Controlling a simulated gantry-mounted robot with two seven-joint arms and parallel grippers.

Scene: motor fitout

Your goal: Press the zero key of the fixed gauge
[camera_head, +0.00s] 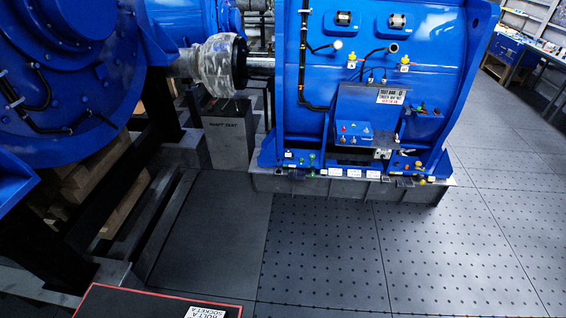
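I cannot make out the fixed gauge or its zero key in the head view. A large blue motor housing (440,70) stands at the upper middle. On its front is a blue box (368,107) with a white label and small coloured knobs below it. Several small coloured parts and white labels lie along the ledge of the grey base (345,186). They are too small to identify. Neither of my grippers is in view.
A shaft with a clear-wrapped collar (217,65) runs left to another blue machine (60,60). A grey block (229,132) stands below it. A red-edged dark surface (130,303) is at the lower left. The perforated floor (320,255) is clear.

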